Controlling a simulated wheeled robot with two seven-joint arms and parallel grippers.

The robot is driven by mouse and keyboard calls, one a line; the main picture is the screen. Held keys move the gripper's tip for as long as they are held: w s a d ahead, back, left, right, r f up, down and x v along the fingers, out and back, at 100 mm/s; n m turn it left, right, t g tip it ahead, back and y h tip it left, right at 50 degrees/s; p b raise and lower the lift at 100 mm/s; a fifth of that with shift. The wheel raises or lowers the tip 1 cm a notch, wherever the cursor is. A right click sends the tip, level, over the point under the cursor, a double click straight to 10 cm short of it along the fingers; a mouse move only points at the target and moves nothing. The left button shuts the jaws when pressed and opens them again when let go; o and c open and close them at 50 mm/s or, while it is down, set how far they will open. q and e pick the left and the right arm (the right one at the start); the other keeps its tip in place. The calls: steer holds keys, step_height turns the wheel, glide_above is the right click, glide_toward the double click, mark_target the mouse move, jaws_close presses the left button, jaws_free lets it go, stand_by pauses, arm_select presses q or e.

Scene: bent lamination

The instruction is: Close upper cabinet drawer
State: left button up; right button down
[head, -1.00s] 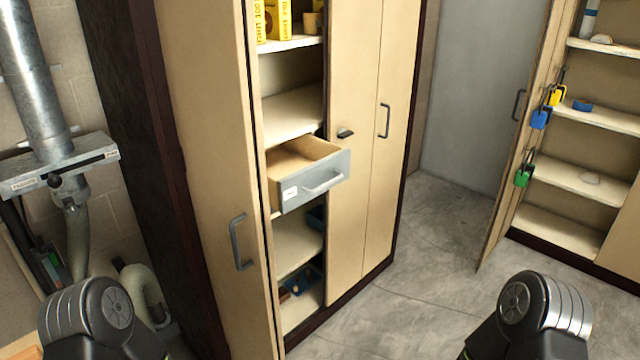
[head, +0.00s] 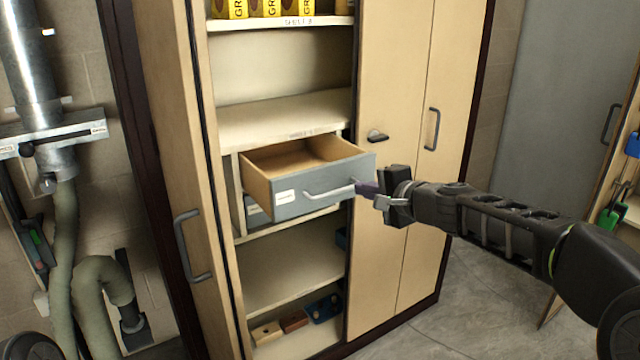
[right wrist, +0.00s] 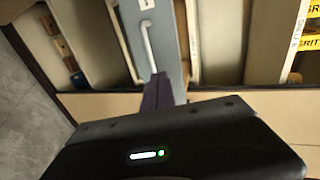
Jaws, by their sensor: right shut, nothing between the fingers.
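The upper drawer (head: 322,190) is pulled out of the beige cabinet (head: 385,70). It has a grey front with a white label, bare wooden sides and an empty-looking inside. Its silver handle (head: 328,192) also shows in the right wrist view (right wrist: 147,45). My right gripper (head: 364,188) is shut and empty, with its purple fingers at the right end of the drawer front, near the handle. In the right wrist view the fingers (right wrist: 158,92) overlap the edge of the drawer front (right wrist: 175,50). I cannot tell whether they touch it. My left gripper is out of view.
A second grey drawer (head: 256,212) sits below, largely hidden. An open door (head: 165,130) stands left of the shelves, and a closed door with a handle (head: 433,128) is at right. Yellow boxes (head: 265,8) stand on the top shelf. Grey floor (head: 480,290) is clear at lower right.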

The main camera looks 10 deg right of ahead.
mark_target(327, 183)
steer(key=shift+s+a+r+y, duration=0.1)
steer(key=shift+s+a+y, duration=0.1)
steer(key=shift+a+y, duration=0.3)
steer(key=shift+w+a, duration=0.1)
steer(key=p+x, duration=0.1)
steer(key=x, duration=0.8)
steer(key=shift+w+f+p, duration=0.25)
steer(key=shift+w+p, duration=0.1)
steer(key=shift+w+a, duration=0.1)
